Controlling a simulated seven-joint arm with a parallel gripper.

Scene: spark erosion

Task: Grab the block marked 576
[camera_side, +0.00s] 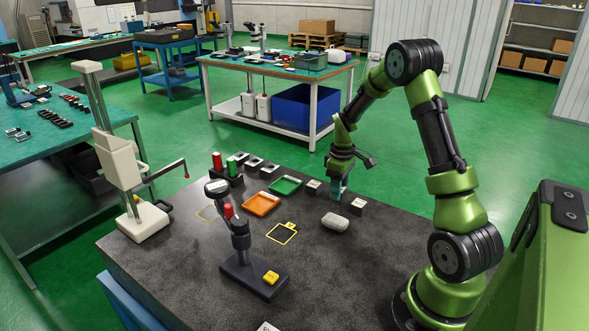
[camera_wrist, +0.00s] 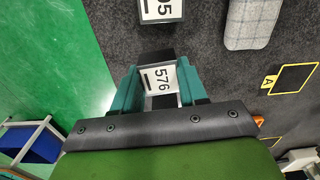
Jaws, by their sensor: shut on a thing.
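The block marked 576 (camera_wrist: 157,80) has a white top with dark print and sits between the two teal fingers of my gripper (camera_wrist: 158,92) in the wrist view. My gripper is shut on it. In the side view my gripper (camera_side: 337,188) points down at the far edge of the dark table, and its fingers hide most of the block there. I cannot tell whether the block touches the table. Another block, its label ending in 05 (camera_wrist: 160,8), lies just beyond it in the wrist view; a similar white-topped block (camera_side: 357,206) stands right of my gripper in the side view.
A white-topped block (camera_side: 313,187) stands left of my gripper. A grey rounded object (camera_side: 335,221) lies in front. Green (camera_side: 286,185) and orange (camera_side: 261,204) trays, a yellow-outlined square (camera_side: 281,234) and a dark stand (camera_side: 241,250) are farther left. The table's front right is mostly clear.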

